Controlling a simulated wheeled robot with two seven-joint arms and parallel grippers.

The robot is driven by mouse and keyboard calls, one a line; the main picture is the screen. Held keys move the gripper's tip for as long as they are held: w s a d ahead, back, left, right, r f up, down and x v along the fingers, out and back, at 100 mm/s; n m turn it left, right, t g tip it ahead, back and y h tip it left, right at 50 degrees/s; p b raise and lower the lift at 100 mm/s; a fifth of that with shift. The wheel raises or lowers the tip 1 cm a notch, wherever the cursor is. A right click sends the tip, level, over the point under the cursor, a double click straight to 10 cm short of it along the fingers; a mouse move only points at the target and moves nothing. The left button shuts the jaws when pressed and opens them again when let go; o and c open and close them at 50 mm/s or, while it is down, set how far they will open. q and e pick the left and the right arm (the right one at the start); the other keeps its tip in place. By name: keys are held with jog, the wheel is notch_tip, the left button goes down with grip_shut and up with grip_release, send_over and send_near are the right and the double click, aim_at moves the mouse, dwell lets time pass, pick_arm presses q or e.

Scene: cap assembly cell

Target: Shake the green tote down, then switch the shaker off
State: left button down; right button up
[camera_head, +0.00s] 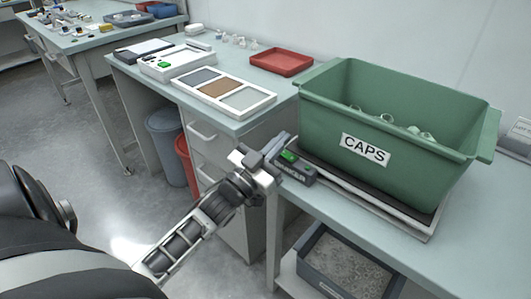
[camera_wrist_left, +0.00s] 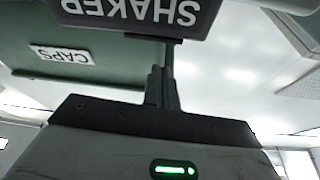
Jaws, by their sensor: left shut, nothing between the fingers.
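The green tote (camera_head: 325,112), labelled CAPS, sits upright on the shaker's dark-topped plate (camera_head: 425,226) on the bench. Several pale, clear pieces (camera_head: 386,119) show low inside it. The shaker's control box (camera_head: 297,174), with a lit green switch (camera_head: 290,157), is at the plate's left corner. My left gripper (camera_head: 277,145) is shut and empty right beside this box; I cannot tell if it touches. In the left wrist view the shut fingers (camera_wrist_left: 161,88) are below the inverted SHAKER label (camera_wrist_left: 130,10), and the tote (camera_wrist_left: 108,62) shows behind. My right gripper is out of view.
Left on the bench are a three-panel tray (camera_head: 268,100), a white device (camera_head: 176,65) with a green spot and a red tray (camera_head: 281,62). A grey bin (camera_head: 345,266) with granular contents is on the shelf below. Blue (camera_head: 163,127) and red waste bins stand under the bench.

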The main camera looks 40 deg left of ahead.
aim_at(288, 156)
pick_arm(q)
jog(key=f, duration=0.3)
jog(key=shift+s+a+f, duration=0.1)
jog(key=shift+a, duration=0.1)
jog(key=shift+f, duration=0.1)
